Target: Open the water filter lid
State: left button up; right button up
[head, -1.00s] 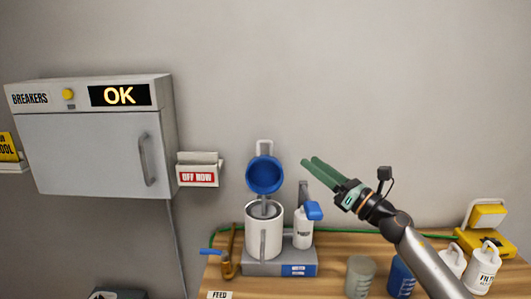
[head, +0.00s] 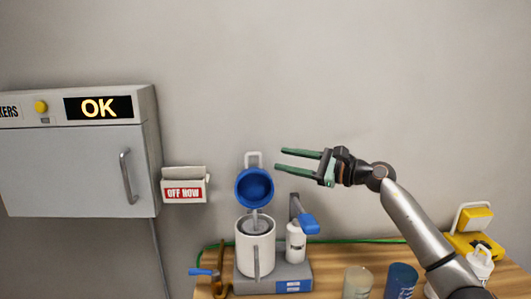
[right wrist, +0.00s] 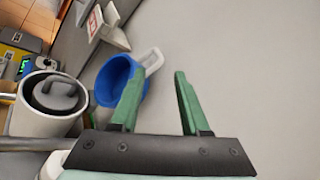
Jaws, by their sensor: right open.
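The water filter (head: 256,243) is a white canister on a grey base on the wooden table. Its blue lid (head: 254,187) stands tipped up above the canister's open top, with a white loop handle (head: 253,158) on its upper edge. In the right wrist view the lid (right wrist: 113,80) and its handle (right wrist: 151,60) show just beyond the left finger, and the open canister (right wrist: 52,102) is further left. My right gripper (head: 279,160) is open and empty, to the right of the lid's handle and apart from it. My left gripper is not in view.
A white bottle with a blue top (head: 298,240) stands right of the canister. A blue-handled tap (head: 205,272) is at its left. Two cups, one clear (head: 357,282) and one blue (head: 401,280), stand nearer the right. The wall above is clear.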

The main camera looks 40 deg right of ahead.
aim_at(260, 154)
jog(key=p+x, duration=0.2)
jog(key=x, duration=0.3)
jog(key=shift+r, duration=0.15)
jog(key=shift+x, duration=0.75)
jog(key=shift+f, duration=0.25)
jog(key=c, duration=0.7)
grip_shut()
jog(key=shift+d+r, duration=0.15)
jog(key=shift+r, duration=0.05)
